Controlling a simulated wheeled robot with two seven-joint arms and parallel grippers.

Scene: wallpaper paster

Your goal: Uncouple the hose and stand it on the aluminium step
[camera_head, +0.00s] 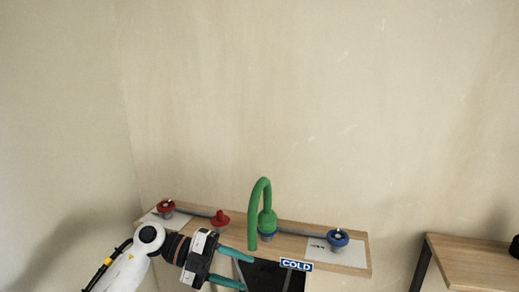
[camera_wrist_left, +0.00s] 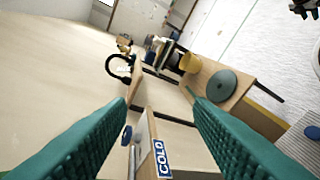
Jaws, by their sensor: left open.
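The green hose (camera_head: 258,212) stands on a fitting on the wooden board in the head view, arched over with its free end hanging at the left. Its lower end sits on a grey-blue collar, apparently coupled. My left gripper (camera_head: 248,275) is open and empty, below and left of the hose, its teal fingers pointing right and apart from it. Both fingers also frame the wrist view (camera_wrist_left: 158,98), with nothing between them. I cannot make out the hose in that view. A grey ridged surface (camera_wrist_left: 302,140) at its lower right may be the aluminium step. My right gripper is not seen.
The board (camera_head: 300,229) carries red fittings (camera_head: 220,218), a blue fitting (camera_head: 338,238) and a COLD sign (camera_head: 296,265). A wooden table (camera_head: 468,262) stands at the right. The wrist view shows a grey-green disc (camera_wrist_left: 222,85) and a yellow cup (camera_wrist_left: 189,62) on a wooden top.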

